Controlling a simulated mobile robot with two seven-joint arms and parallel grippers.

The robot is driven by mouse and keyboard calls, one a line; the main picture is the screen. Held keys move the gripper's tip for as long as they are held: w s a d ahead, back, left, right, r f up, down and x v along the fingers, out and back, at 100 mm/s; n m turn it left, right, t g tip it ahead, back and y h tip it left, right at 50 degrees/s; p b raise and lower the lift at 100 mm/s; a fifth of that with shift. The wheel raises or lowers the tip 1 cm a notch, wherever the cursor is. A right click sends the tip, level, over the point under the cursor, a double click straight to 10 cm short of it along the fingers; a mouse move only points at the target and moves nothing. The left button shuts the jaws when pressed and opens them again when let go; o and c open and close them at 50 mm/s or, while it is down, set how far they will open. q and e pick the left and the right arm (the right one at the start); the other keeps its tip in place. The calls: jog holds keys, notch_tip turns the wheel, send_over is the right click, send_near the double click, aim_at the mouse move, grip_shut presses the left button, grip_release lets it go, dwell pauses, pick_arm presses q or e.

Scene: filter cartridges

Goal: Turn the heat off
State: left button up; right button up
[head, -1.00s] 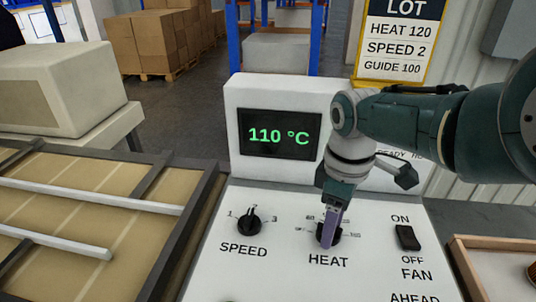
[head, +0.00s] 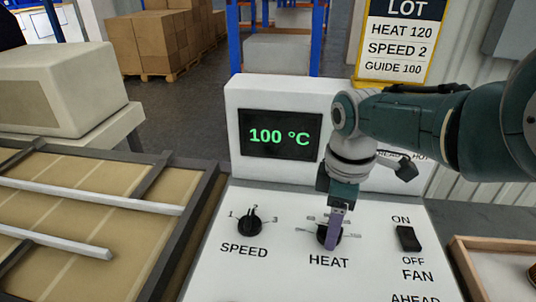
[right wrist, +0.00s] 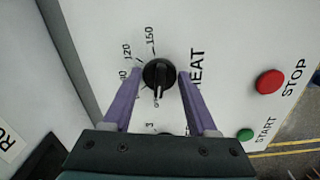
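The HEAT knob (head: 322,232) is a round black knob on the white control panel (head: 290,283). My right gripper (head: 332,243) is down over it and partly hides it in the head view. In the right wrist view my right gripper (right wrist: 160,78) has its purple fingers on both sides of the knob (right wrist: 159,75), seemingly against its edges. The knob's pale mark points to the bottom of that view, by a small label that is hard to read. The display (head: 280,135) reads 100 °C. My left gripper is not in view.
The SPEED knob (head: 250,222) is left of HEAT, and the FAN switch (head: 408,238) is right. In the wrist view a red STOP button (right wrist: 269,82) and green START button (right wrist: 245,135) lie nearby. A lot sign (head: 400,40) reads HEAT 120. A conveyor (head: 100,205) is at left.

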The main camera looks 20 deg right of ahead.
jog(key=o, duration=0.4)
notch_tip(320, 180, up, 9)
jog(key=p, duration=0.6)
jog(key=shift+f, duration=0.1)
jog(key=shift+r+p, duration=0.4)
jog(key=shift+r, duration=0.15)
